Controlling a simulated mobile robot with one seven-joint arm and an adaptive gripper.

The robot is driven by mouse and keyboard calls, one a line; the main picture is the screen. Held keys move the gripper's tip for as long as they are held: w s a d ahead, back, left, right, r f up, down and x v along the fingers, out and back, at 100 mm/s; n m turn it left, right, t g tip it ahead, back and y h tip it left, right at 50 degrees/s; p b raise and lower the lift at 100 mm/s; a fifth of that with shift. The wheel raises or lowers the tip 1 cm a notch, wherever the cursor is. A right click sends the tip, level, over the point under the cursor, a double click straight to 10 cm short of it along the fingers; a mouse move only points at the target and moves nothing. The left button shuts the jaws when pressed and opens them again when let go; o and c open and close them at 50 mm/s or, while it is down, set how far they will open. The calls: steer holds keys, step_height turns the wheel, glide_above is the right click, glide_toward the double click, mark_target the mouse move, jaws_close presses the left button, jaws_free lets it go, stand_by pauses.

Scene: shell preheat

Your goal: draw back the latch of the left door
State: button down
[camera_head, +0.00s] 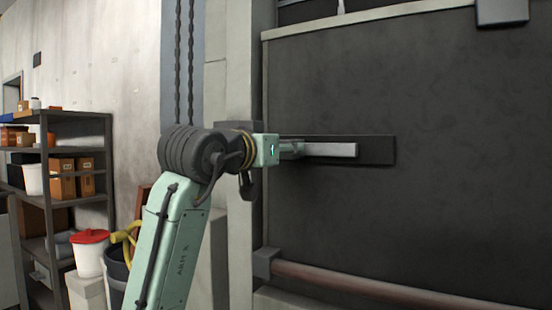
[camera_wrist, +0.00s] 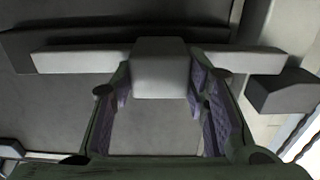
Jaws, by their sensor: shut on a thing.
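The left door (camera_head: 455,170) is a large dark panel filling the right of the head view. Its latch is a pale grey horizontal bar (camera_head: 330,150) on a dark backing plate (camera_head: 378,151). In the wrist view the bar (camera_wrist: 75,60) runs across the picture with a pale block-shaped knob (camera_wrist: 160,68) at its middle. My gripper (camera_head: 291,149) is at the left part of the bar. In the wrist view my gripper (camera_wrist: 160,80) has its purple-padded fingers on either side of the knob, shut on it. The bar's left end is hidden by my gripper in the head view.
A dark block (camera_wrist: 285,92) sits by the bar's right end in the wrist view; I cannot tell whether they engage. A reddish pipe (camera_head: 380,289) runs below. Shelving (camera_head: 75,120) and a red-lidded bucket (camera_head: 89,255) stand left of my arm.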

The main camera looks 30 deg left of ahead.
steer(key=d, duration=0.3)
steer(key=c, duration=0.9)
jaws_free()
steer(key=shift+d, duration=0.1)
steer(key=shift+s, duration=0.1)
steer(key=s, duration=1.2)
steer(key=shift+a, duration=0.3)
